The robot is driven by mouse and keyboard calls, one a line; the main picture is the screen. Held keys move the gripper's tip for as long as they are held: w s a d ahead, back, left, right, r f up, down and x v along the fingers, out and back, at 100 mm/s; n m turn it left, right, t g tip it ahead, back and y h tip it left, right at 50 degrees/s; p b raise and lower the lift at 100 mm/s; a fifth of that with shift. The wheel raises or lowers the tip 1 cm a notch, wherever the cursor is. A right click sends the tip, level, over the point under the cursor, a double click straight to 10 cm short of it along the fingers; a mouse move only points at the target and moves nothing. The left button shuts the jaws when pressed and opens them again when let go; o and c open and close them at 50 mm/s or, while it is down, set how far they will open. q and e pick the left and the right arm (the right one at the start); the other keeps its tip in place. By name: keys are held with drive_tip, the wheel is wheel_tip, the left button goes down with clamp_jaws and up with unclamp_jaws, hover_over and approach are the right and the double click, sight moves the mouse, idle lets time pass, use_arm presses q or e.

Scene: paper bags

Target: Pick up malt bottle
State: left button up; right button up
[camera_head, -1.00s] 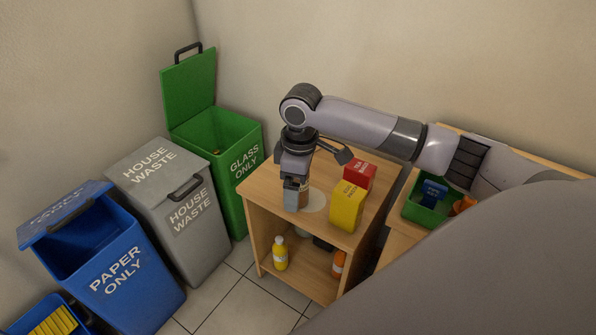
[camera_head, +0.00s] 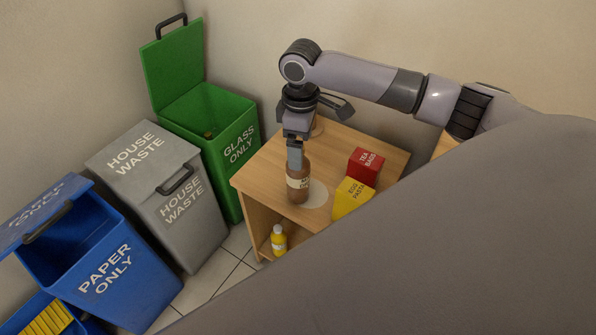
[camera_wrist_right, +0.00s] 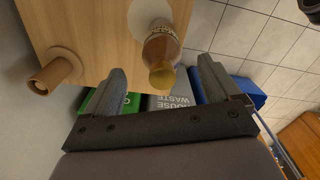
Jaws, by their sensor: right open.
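The malt bottle (camera_head: 298,186) is brown with a pale label and stands upright on the wooden cabinet top. In the right wrist view the bottle (camera_wrist_right: 160,52) shows its gold cap toward the camera, in the gap between the fingers. My right gripper (camera_wrist_right: 158,88) is open, with one finger on each side of that gap and nothing held. In the head view my right gripper (camera_head: 295,155) is just above and behind the bottle, pointing down. Its far finger is hidden there. My left gripper is not in view.
A red tea box (camera_head: 364,165) and a yellow pasta box (camera_head: 351,198) stand right of the bottle. A brown cylindrical object (camera_wrist_right: 52,74) is on the cabinet top. Green (camera_head: 215,130), grey (camera_head: 165,200) and blue (camera_head: 105,268) bins stand left. A yellow bottle (camera_head: 278,240) is on the shelf below.

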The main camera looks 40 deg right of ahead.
sight(298, 175)
wheel_tip(298, 175, down, 4)
drive_tip(key=shift+s+a+f, duration=0.1)
drive_tip(key=shift+f, duration=0.05)
clamp_jaws()
drive_tip(key=shift+r, duration=0.2)
